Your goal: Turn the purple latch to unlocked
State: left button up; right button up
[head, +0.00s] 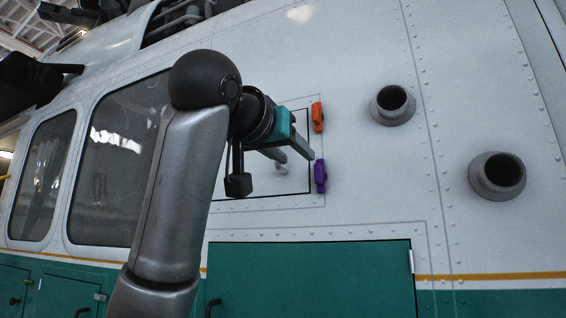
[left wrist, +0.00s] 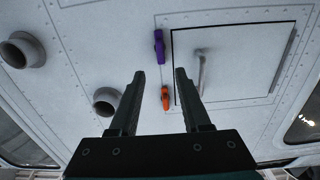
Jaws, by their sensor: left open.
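The purple latch (head: 320,176) sits at the right edge of a square hatch panel (head: 295,188) on the helicopter's white side. It stands roughly upright, below an orange latch (head: 317,117). My left gripper (head: 296,150) is in front of the hatch, left of both latches. In the left wrist view the purple latch (left wrist: 159,47) is beyond the fingertips and the orange latch (left wrist: 165,98) shows between the fingers. The left gripper (left wrist: 160,72) is open with nothing between its fingers that it touches. My right gripper is in neither view.
A metal handle (left wrist: 203,70) is on the hatch. Two round pipe ports (head: 393,105) (head: 498,175) stick out to the right. A green door (head: 310,280) lies below and windows (head: 118,160) are to the left. The wall right of the latches is flat and riveted.

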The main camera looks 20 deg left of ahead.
pick_arm(q)
jog(key=shift+s+b, duration=0.4)
jog(key=shift+s, duration=1.35)
